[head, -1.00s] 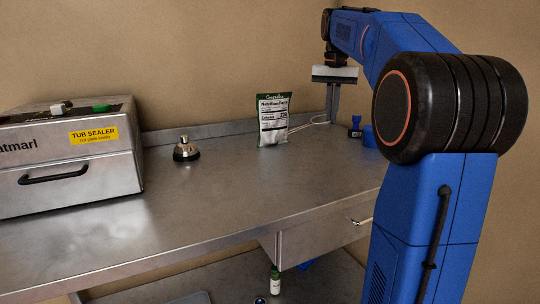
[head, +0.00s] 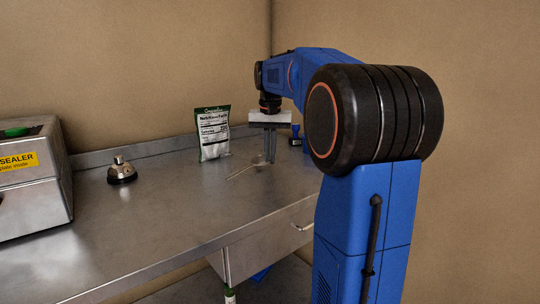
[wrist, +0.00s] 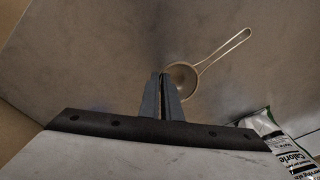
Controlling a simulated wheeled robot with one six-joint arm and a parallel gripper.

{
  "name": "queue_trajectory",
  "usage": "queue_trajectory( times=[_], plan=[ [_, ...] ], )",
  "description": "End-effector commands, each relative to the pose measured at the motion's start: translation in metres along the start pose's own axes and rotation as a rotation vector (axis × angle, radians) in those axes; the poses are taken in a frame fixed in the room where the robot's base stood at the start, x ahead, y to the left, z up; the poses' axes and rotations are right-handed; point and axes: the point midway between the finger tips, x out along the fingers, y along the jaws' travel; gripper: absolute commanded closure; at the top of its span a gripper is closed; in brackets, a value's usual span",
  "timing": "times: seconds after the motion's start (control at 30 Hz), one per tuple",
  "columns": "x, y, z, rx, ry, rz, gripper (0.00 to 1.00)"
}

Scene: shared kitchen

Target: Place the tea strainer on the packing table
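The tea strainer (wrist: 183,80) has a small round mesh bowl and a thin pale looped handle. My gripper (wrist: 161,80) points down with its fingers close together at the rim of the bowl, shut on it. In the head view the strainer (head: 242,172) shows at the fingertips of my gripper (head: 269,160), its handle pointing left. It is over the grey metal packing table (head: 165,215), low near the surface. I cannot tell whether it touches the table. Part of the bowl is hidden by the fingers.
A green and white packet (head: 212,136) stands behind and left of the gripper. A metal bell (head: 121,171) and a tub sealer (head: 30,190) are farther left. A small dark item (head: 296,135) sits at the back right. The front middle of the table is clear.

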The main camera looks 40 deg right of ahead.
Motion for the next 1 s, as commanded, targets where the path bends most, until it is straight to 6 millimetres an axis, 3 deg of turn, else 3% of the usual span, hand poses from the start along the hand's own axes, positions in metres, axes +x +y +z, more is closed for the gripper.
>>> queue_trajectory(
  times=[0.27, 0.37, 0.4, 0.77, 1.0],
  plan=[
    [0.002, 0.0, 0.0, 0.0, 0.0, 0.0, 1.0],
    [0.002, 0.0, 0.0, 0.0, 0.0, 0.0, 0.79],
    [0.002, 0.0, 0.0, 0.0, 0.0, 0.0, 0.77],
    [-0.002, 0.0, -0.001, 0.0, 0.001, 0.0, 0.77],
    [-0.037, 0.0, -0.001, 0.0, 0.003, -0.001, 0.77]
  ],
)
